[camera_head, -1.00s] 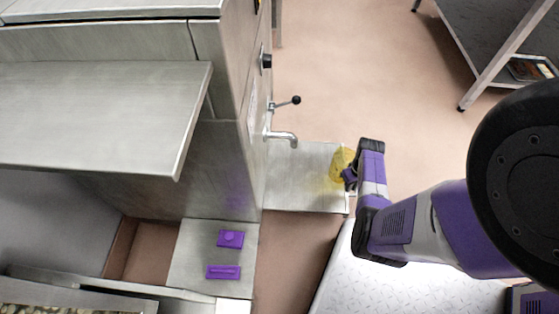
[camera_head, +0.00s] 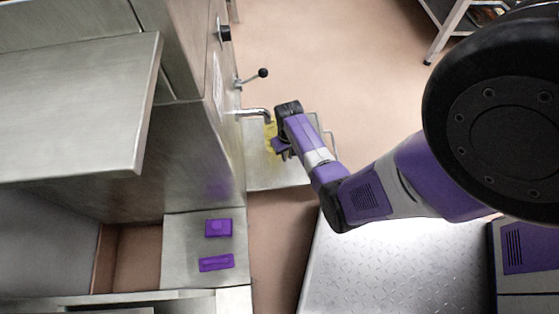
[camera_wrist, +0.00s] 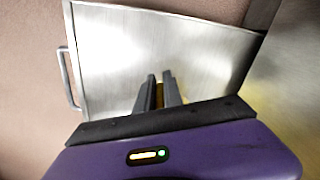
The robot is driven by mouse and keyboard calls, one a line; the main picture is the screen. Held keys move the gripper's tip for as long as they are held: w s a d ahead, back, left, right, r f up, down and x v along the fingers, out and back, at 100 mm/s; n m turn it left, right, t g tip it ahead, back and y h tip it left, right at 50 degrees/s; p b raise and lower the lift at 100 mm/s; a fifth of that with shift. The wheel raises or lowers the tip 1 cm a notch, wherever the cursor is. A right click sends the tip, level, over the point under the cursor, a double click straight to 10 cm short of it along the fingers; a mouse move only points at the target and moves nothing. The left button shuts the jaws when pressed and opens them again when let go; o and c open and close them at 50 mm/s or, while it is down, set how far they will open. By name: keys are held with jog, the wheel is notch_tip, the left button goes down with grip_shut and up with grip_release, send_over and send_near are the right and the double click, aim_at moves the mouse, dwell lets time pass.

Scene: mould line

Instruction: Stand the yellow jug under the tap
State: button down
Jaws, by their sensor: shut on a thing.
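The yellow jug (camera_head: 270,134) shows in the head view as a small translucent yellow patch, mostly hidden behind my gripper (camera_head: 278,146). My gripper is shut on it, close to the outlet of the tap. The tap (camera_head: 252,112) is a bent metal spout on the side of the steel machine, with a black-knobbed lever (camera_head: 252,77) above it. The steel shelf (camera_head: 262,175) lies below the spout. In the wrist view, a sliver of yellow shows between the fingers (camera_wrist: 159,92), over the shelf (camera_wrist: 115,60). I cannot tell whether the jug touches the shelf.
The steel machine (camera_head: 190,140) stands to the left of the tap. Two purple pieces (camera_head: 218,228) lie on a steel surface at lower left. A wire handle (camera_head: 325,130) sticks out from the shelf's right edge. Open floor (camera_head: 330,55) lies beyond, and a rack (camera_head: 452,25) stands at upper right.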

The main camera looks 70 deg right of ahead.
jog(key=shift+w+a, duration=0.15)
jog(key=shift+w, duration=0.35)
jog(key=shift+w+a+f+b, duration=0.2)
jog(key=shift+w+f+b, duration=0.05)
jog(key=shift+w+b, duration=0.2)
jog(key=shift+w+a+f+b, duration=0.2)
jog(key=shift+w+b, duration=0.15)
jog(key=shift+w, duration=0.1)
jog(key=shift+f+b, duration=0.85)
jog(key=shift+f, duration=0.4)
jog(key=shift+s+f, duration=0.1)
jog(key=shift+f, duration=0.05)
jog(key=c, duration=1.5)
grip_release()
